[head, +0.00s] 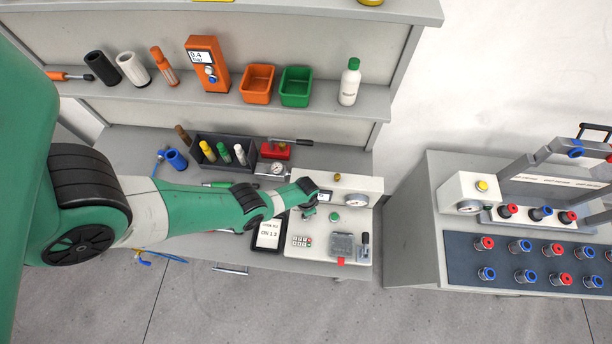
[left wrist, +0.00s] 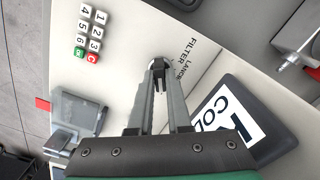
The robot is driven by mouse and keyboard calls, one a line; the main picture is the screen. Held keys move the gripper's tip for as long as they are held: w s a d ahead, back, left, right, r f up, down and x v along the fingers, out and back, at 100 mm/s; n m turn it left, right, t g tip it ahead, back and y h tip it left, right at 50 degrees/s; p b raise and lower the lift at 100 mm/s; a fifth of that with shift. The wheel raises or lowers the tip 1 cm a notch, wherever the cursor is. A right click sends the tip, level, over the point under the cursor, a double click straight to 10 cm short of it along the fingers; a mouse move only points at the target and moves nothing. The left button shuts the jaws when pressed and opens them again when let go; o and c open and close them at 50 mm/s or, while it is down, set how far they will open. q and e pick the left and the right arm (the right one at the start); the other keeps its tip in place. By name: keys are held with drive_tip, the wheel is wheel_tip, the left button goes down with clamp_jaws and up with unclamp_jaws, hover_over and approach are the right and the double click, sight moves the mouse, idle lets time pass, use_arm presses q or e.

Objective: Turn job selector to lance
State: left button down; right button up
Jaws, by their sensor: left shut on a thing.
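In the head view my left gripper (head: 309,208) is over the panel's left part, and the arm hides the selector. My right gripper is in neither view.
A dark-framed tablet (head: 270,233) lies left of the panel. A dark tray of bottles (head: 233,168) stands behind.

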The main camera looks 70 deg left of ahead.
use_arm(q)
drive_tip(key=n, duration=0.3)
drive_tip(key=shift+n, duration=0.4)
drive_tip(key=n, duration=0.3)
drive_tip(key=shift+n, duration=0.3)
drive_tip(key=n, duration=0.4)
drive_tip(key=shift+n, duration=2)
drive_tip(key=c, duration=0.9)
unclamp_jaws()
drive_tip(key=shift+o, duration=0.2)
